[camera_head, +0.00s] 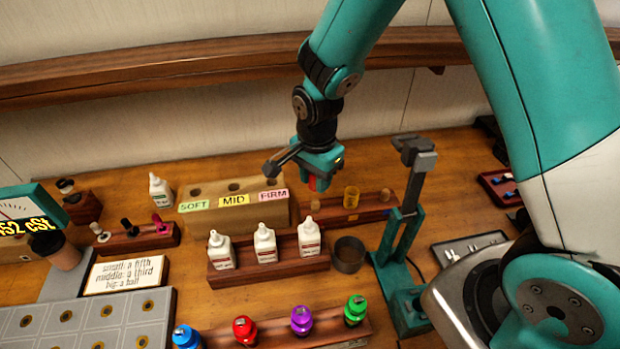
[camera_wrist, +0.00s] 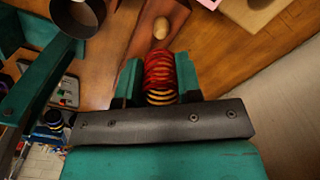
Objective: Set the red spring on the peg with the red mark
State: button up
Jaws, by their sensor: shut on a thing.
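My gripper (camera_head: 314,178) is shut on the red spring (camera_wrist: 160,68), which stands between the two teal fingers in the wrist view. In the head view only a small red part of the spring (camera_head: 318,184) shows below the jaws. The gripper holds it above the left part of a dark wooden peg rack (camera_head: 368,212). A bare tan peg (camera_head: 315,205) stands at the rack's left, just below the gripper; it also shows in the wrist view (camera_wrist: 161,27), ahead of the spring. I cannot make out a red mark on a peg.
A yellow spring (camera_head: 351,197) stands mid-rack, with another tan peg (camera_head: 385,195) to its right. A wooden block with SOFT, MID, FIRM labels (camera_head: 233,213) stands left. White bottles (camera_head: 265,244), a dark cup (camera_head: 349,255) and a teal stand (camera_head: 400,240) are close by.

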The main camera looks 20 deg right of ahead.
aim_at(315, 201)
jog(key=shift+w+f, duration=0.2)
jog(key=shift+f, duration=0.05)
jog(key=shift+d, duration=0.1)
jog(key=shift+s, duration=0.1)
jog(key=shift+f, duration=0.3)
jog(key=shift+f+b, duration=1.05)
jog(key=shift+f, duration=0.25)
jog(key=shift+f, duration=0.15)
jog(key=shift+f+b, duration=1.3)
jog(key=shift+f, duration=0.45)
jog(key=shift+f, duration=0.15)
